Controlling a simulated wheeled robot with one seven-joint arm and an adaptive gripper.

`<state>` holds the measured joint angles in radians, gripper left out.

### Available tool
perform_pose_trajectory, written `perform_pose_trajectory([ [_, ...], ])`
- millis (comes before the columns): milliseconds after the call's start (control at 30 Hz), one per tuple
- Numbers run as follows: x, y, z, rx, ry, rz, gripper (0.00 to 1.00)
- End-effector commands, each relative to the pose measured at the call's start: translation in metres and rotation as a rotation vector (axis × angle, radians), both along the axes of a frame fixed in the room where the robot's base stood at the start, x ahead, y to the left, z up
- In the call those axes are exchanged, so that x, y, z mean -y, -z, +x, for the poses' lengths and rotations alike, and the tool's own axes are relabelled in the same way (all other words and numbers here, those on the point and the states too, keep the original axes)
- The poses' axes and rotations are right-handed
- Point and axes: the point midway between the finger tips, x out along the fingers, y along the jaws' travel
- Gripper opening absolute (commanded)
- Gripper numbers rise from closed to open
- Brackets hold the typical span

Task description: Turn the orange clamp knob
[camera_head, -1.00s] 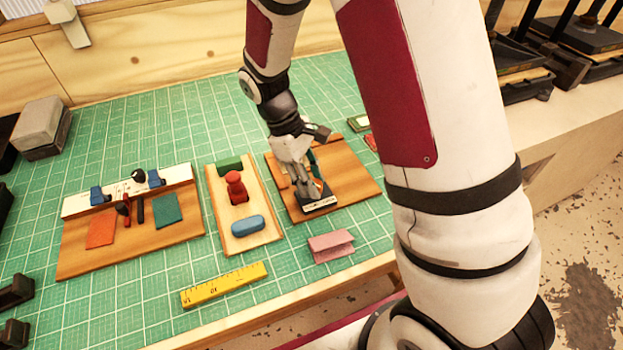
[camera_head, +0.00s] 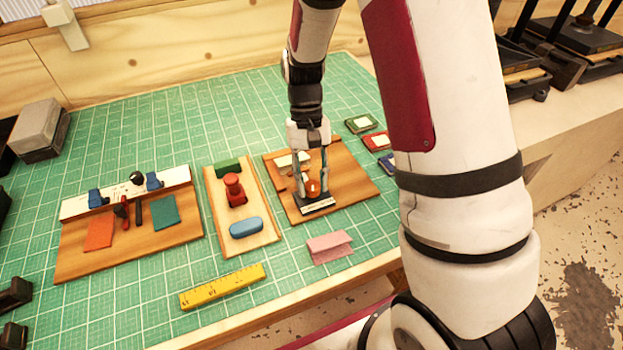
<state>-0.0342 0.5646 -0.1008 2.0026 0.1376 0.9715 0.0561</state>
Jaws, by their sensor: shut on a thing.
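The orange clamp knob (camera_head: 313,188) is on the right-hand wooden board (camera_head: 350,191), just behind a small white label plate (camera_head: 317,207). My gripper (camera_head: 312,186) points down over this board, with one finger on each side of the knob. It is shut on the knob. The clamp's lower parts are small and partly hidden by the fingers.
A wider board (camera_head: 78,244) is farther left. A yellow ruler (camera_head: 223,286) and a folded pink card (camera_head: 329,247) lie in front. The green mat is clear at the back.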

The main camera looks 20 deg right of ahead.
Motion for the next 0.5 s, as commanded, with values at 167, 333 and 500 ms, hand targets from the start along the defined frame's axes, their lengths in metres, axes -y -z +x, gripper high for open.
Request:
perform_pose_trajectory([
  [167, 0.0015, -0.0007, -0.0002, 0.002, 0.17, 0.0, 0.03],
  [333, 0.0024, -0.0008, -0.0006, 0.002, 0.327, 0.0, 0.03],
  [500, 0.0031, -0.0009, -0.0015, 0.001, 0.468, 0.0, 0.03],
])
